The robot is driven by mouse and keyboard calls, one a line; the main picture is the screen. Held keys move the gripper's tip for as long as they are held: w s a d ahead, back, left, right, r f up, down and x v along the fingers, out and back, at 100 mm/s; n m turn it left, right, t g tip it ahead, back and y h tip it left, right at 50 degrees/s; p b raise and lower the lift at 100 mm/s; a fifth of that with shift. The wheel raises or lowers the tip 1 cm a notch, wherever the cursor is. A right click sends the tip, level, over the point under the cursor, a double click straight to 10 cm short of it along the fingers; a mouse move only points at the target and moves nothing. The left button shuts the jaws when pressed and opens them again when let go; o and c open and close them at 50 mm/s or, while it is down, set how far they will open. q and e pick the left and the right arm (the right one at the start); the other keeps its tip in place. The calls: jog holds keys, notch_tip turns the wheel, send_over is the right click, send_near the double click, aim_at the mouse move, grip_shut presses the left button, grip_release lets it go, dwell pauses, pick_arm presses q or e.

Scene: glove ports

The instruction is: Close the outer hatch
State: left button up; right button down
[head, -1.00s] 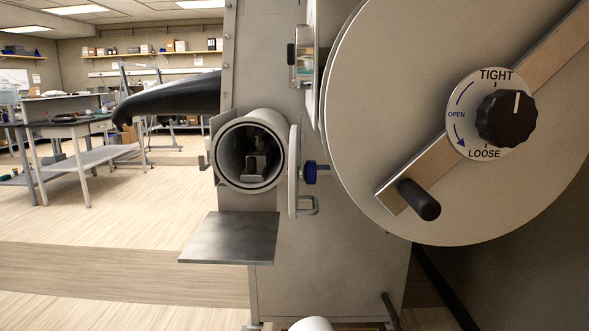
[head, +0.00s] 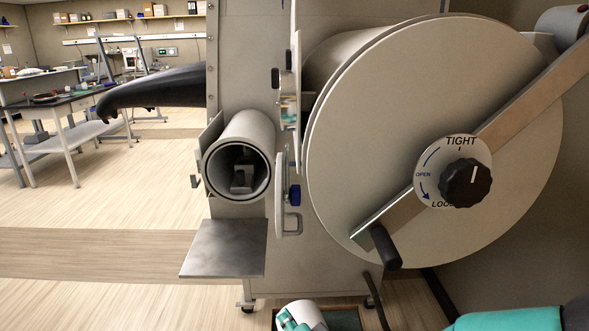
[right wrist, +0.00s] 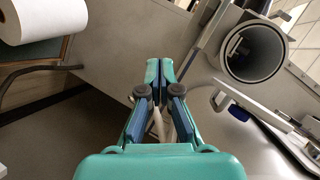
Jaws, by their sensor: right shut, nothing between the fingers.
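The outer hatch (head: 281,195) is a thin pale round door beside the small tube (head: 238,160). In the head view it stands open, nearly edge-on, at the right of the tube's mouth, with a blue knob (head: 294,195) and a bar handle. The tube's mouth is uncovered and a grey block shows inside. In the right wrist view the tube (right wrist: 253,50) is at upper right, with the hatch's blue knob (right wrist: 238,113) below it. My right gripper (right wrist: 166,68) is shut and empty, apart from the hatch.
A big round door (head: 390,130) with a TIGHT/LOOSE dial and crossbar stands at right. A metal shelf (head: 222,248) juts out below the tube. A black glove (head: 150,90) sticks out at left. A white roll (right wrist: 40,20) shows in the right wrist view.

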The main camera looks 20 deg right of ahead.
jog(key=s+d+r+m+t+h+p, duration=0.1)
jog(key=s+r+m+t+p, duration=0.15)
jog(key=r, duration=0.75)
jog(key=s+d+r+m+t+h+p, duration=0.15)
jog(key=r+m, duration=0.25)
jog(key=r, duration=0.7)
pick_arm(q)
notch_tip(320, 180, up, 10)
jog(key=p, duration=0.4)
jog(key=shift+r, duration=0.15)
pick_arm(e)
jog(key=w, duration=1)
jog(key=shift+w+d, duration=0.35)
jog(key=shift+w, duration=0.05)
jog(key=shift+f, duration=0.1)
